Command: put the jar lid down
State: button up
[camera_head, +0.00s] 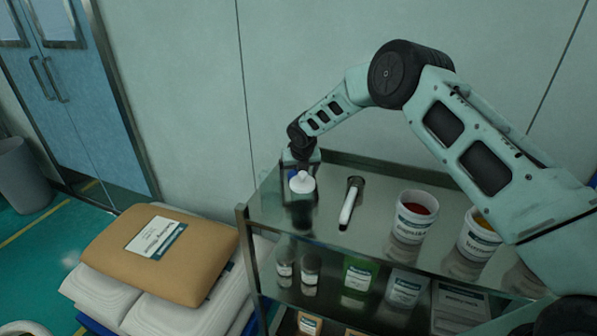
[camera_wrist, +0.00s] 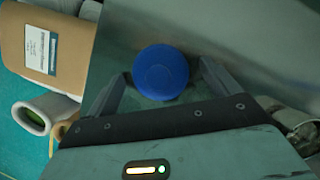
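The blue round jar lid (camera_wrist: 160,72) shows from above in the wrist view, between my gripper's two fingers. A narrow gap seems to separate it from each finger. My gripper (camera_wrist: 163,72) looks open around it. In the head view my gripper (camera_head: 301,160) points down at the left end of the steel top shelf (camera_head: 375,235). Whether the lid rests on the shelf is hard to tell.
A white-handled tool (camera_head: 348,206) with a dark end lies to the right. A white tub with red contents (camera_head: 405,226) and one with yellow contents (camera_head: 472,246) stand further right. Stacked sacks (camera_head: 160,250) are left of the shelf; a wall is behind.

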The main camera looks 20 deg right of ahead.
jog(key=shift+r, duration=0.4)
jog(key=b+v, duration=0.3)
jog(key=v, duration=0.8)
jog(key=s+a+r+m, duration=0.4)
jog(key=s+a+m, duration=0.15)
jog(key=s, duration=0.35)
jog(key=s+a+r+m+g+y, duration=0.1)
jog(key=s+a+r+m, duration=0.1)
jog(key=s+m, duration=0.35)
jog(key=s+a+r+m+g, duration=0.1)
jog(key=s+a+r+m, duration=0.15)
jog(key=s, duration=0.65)
jog(key=s+d+m+g, duration=0.1)
jog(key=s+d+m, duration=0.1)
jog(key=s+m, duration=0.5)
jog(key=s+d+m+g, duration=0.1)
jog(key=s+m, duration=0.6)
jog(key=s, duration=1.1)
jog(key=shift+s+d+f, duration=0.25)
jog(key=shift+d+f, duration=0.1)
jog(key=shift+d, duration=0.1)
